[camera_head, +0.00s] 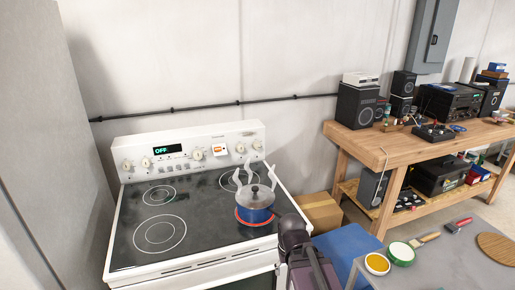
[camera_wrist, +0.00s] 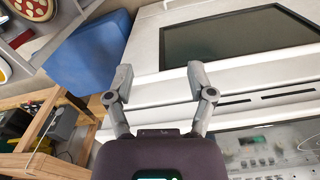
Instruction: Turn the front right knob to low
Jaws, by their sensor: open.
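Two knobs sit at the right end: an inner one (camera_head: 240,148) and an outer one (camera_head: 257,145). Their settings and labels are too small to read. A blue lidded pot (camera_head: 255,212) stands on the front right burner, above a red ring. In the wrist view, my gripper (camera_wrist: 160,79) is open and empty. Its spread fingers appear over the stove's white front edge, away from the knobs. Its fingertips cannot be made out clearly in the head view.
Pale upright shapes flank the pot's top; what they are is unclear. The left cooktop (camera_head: 135,225) is bare. A blue box (camera_wrist: 85,50) stands right of the stove. A wooden workbench (camera_head: 395,148) with speakers and a grey table (camera_head: 455,265) with tape rolls stand farther right.

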